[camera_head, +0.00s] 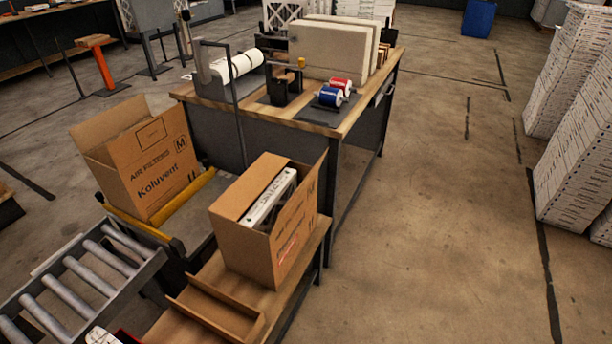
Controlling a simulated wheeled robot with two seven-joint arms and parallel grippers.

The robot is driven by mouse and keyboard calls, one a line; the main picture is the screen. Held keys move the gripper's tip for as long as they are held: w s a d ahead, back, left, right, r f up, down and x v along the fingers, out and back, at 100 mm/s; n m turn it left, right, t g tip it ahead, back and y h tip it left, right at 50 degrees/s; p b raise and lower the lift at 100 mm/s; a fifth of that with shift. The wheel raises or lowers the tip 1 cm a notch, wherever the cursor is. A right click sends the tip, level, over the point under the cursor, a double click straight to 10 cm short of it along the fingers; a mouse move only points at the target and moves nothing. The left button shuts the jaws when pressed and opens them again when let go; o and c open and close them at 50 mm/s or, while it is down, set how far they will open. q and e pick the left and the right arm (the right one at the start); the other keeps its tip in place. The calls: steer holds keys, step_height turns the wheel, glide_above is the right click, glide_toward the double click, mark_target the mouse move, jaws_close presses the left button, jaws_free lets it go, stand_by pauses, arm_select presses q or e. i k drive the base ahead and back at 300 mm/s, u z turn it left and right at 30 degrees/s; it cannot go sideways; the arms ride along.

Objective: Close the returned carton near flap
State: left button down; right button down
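Two open brown cartons stand side by side at the lower left. One carton (160,180), printed "Koluvent" and "AIR FILTERS", is on a yellow-edged stand, with a raised flap at its back left. The other carton (243,238) stands on a wooden bench, with a white boxed filter (270,197) showing inside. A tall flap (302,205) stands up along its right side. I cannot tell by marking which is the returned carton. Neither of my grippers is clearly seen.
A roller conveyor (85,275) lies at the lower left. A brown divider tray (215,308) sits on the wooden bench (295,290) before the right carton. A packing table (345,128) with tape rolls stands behind. Floor at right is clear up to stacked white boxes (580,150).

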mark_target(281, 215)
steer(key=u, duration=0.3)
steer(key=k, duration=0.35)
steer(key=z, duration=1.4)
steer(key=i, duration=0.75)
steer(key=u, duration=0.45)
